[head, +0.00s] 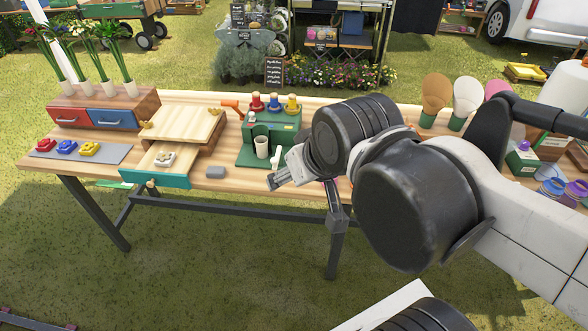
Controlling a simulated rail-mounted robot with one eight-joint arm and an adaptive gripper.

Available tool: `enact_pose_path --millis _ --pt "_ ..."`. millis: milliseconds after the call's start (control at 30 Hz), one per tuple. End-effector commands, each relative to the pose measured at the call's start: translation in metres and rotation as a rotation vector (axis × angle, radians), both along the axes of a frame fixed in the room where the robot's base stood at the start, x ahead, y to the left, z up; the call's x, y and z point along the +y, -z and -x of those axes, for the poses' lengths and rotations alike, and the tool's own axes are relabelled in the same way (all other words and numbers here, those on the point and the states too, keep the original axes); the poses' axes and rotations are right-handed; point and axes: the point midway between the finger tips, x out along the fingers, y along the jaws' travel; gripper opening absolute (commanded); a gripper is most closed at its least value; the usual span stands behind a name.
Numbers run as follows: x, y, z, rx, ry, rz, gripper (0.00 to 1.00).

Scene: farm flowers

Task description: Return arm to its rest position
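My arm reaches in from the right side of the head view and covers the right middle of the table. My gripper (278,179) points to the left at the table's front edge, beside the green stand. It is small in the picture and partly seen side-on, so I cannot tell whether its fingers are open or shut. I see nothing clearly held in it. The wooden table (232,192) stands on dark metal legs on grass.
Paddles (436,92) stand right.

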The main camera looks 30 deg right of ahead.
Motion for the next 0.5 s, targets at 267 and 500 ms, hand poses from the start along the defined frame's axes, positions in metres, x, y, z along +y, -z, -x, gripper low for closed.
enact_pose_path --millis 267,500 --pt "0.000 0.016 0.000 0.000 0.000 0.000 0.64" --pt "0.000 0.013 0.000 0.001 0.000 0.000 0.64"
